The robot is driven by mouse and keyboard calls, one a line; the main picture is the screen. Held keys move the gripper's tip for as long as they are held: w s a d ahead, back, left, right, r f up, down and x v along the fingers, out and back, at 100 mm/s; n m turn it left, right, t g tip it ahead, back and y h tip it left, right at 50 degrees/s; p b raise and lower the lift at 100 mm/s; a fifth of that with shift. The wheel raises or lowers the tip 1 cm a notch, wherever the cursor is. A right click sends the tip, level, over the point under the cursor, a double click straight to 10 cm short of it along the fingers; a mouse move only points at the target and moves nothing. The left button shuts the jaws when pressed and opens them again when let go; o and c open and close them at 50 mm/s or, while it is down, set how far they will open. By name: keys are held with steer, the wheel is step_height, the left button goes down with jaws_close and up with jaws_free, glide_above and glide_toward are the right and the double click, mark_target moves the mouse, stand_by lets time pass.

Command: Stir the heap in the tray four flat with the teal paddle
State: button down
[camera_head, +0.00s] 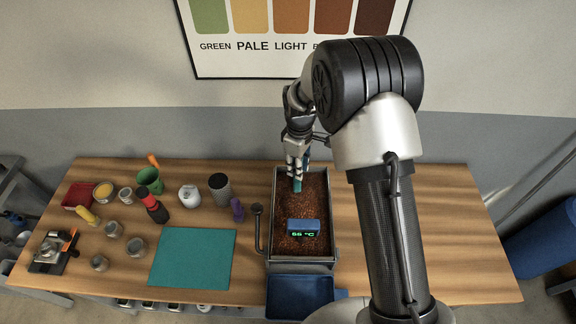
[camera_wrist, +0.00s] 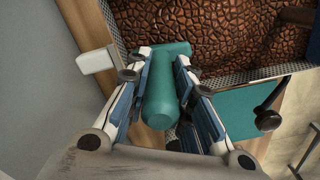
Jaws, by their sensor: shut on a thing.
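My gripper (camera_head: 297,170) is over the far end of the metal tray (camera_head: 330,200). It is shut on the teal paddle (camera_wrist: 162,95), whose thick handle lies between the fingers in the wrist view. A short teal part of the paddle also shows below my gripper in the head view (camera_head: 297,184). Brown beans (camera_head: 312,205) cover the tray floor, and they show in the wrist view (camera_wrist: 240,35) too. The paddle's lower end is hard to make out, so I cannot tell how deep it sits in the beans.
A blue display box (camera_head: 303,228) reading 66 °C sits across the tray's middle. A blue bin (camera_head: 300,292) is at the tray's near end. A teal mat (camera_head: 193,258) lies left, with several jars and cups beyond it. The table right of the tray (camera_head: 450,230) is clear.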

steer(key=d, duration=0.7)
steer(key=shift+a, duration=0.1)
steer(key=a, duration=1.1)
stand_by(0.4)
steer(key=d, duration=1.1)
steer(key=shift+b, duration=0.35)
steer(key=shift+r, duration=0.1)
